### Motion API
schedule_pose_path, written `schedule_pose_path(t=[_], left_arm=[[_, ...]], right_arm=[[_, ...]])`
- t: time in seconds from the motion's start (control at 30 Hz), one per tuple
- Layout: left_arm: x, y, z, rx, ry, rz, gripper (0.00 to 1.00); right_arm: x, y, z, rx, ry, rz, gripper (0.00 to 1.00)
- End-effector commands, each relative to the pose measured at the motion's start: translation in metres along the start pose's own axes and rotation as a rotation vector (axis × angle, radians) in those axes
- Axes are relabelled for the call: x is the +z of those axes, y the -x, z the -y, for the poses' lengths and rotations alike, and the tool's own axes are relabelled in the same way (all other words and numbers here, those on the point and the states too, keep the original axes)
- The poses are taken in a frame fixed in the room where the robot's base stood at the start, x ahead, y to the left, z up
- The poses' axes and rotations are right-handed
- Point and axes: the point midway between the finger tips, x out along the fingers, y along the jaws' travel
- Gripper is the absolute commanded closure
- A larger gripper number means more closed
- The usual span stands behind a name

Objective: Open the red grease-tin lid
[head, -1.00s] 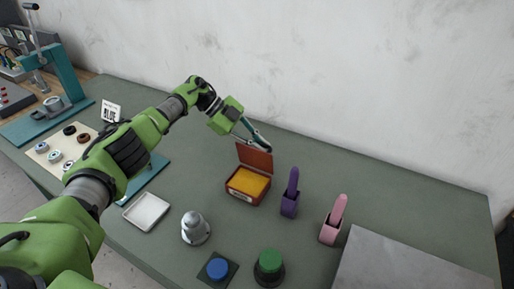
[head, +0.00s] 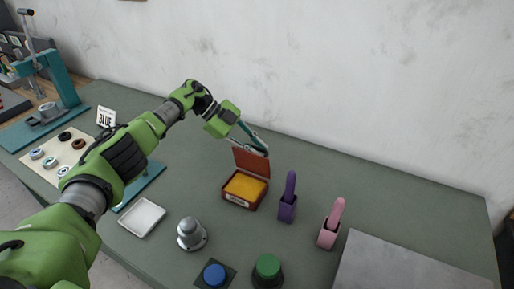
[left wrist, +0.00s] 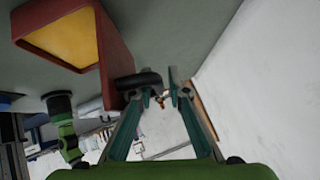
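The red grease tin (head: 228,196) stands on the green table with yellow grease showing inside. Its red lid (head: 251,163) stands up, open, along the tin's back edge. In the left wrist view the tin (left wrist: 22,30) is at the upper left and the lid (left wrist: 118,55) rises beside the fingers. My left gripper (head: 262,148) is behind the lid's top edge, its fingers close to it; I cannot tell whether they touch. My right gripper is not in view.
A purple holder (head: 287,212) and a pink holder (head: 328,238) stand right of the tin. A metal dome (head: 191,234), a blue button (head: 214,275), a green button (head: 267,268) and a white tray (head: 142,217) are in front. The table's back right is clear.

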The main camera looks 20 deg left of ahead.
Motion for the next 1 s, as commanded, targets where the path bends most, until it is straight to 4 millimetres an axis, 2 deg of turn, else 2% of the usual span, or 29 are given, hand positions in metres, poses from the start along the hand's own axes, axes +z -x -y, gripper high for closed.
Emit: schedule_pose_path(t=[0.17, 0.5, 0.6, 0.77, 1.0], left_arm=[[0.001, 0.025, 0.001, -0.004, 0.000, 0.003, 0.84], [0.000, 0.095, 0.002, -0.005, 0.001, 0.002, 0.84], [0.000, 0.108, 0.002, -0.005, 0.000, 0.002, 0.84], [0.000, 0.118, 0.001, -0.003, 0.000, 0.001, 0.84], [0.000, 0.119, 0.001, -0.002, -0.001, 0.000, 0.84]], right_arm=[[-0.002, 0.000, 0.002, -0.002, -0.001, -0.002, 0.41], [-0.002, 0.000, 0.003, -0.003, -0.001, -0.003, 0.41], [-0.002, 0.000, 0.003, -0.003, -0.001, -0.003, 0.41], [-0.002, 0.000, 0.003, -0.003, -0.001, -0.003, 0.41], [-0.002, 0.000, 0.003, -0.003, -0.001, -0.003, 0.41]])
